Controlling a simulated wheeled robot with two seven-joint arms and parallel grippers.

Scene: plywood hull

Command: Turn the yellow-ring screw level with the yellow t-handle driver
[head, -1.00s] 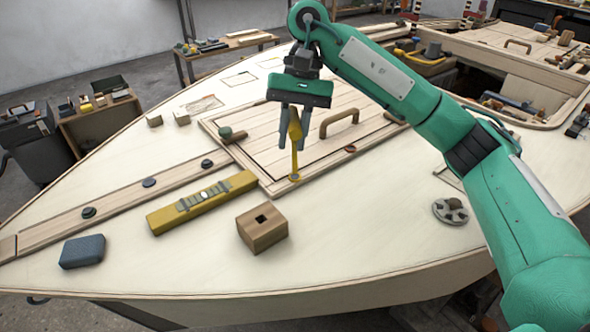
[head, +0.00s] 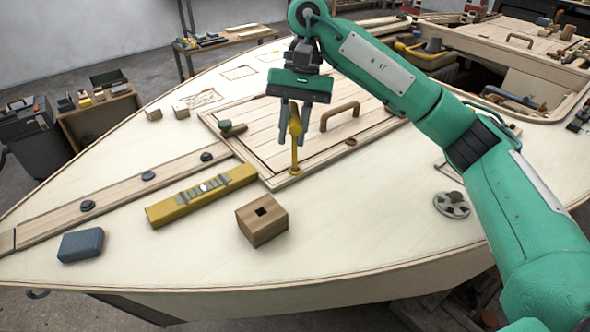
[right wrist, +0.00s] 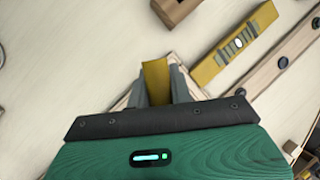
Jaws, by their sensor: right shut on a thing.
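My right gripper (head: 293,126) is shut on the yellow t-handle driver (head: 295,150), holding it by the handle with the shaft upright. The driver's lower end stands at the yellow-ring screw (head: 295,169) at the near corner of the hatch panel; the screw head is mostly hidden under it. In the right wrist view the driver's yellow handle (right wrist: 155,80) shows between the two fingers. My left gripper is not in view.
A yellow spirit level (head: 202,195) lies left of the driver, with a wooden block with a square hole (head: 262,219) in front. A blue-grey block (head: 80,245) lies near the deck edge. The hatch handle (head: 340,115) rises close behind the gripper. A grey disc (head: 451,204) lies right.

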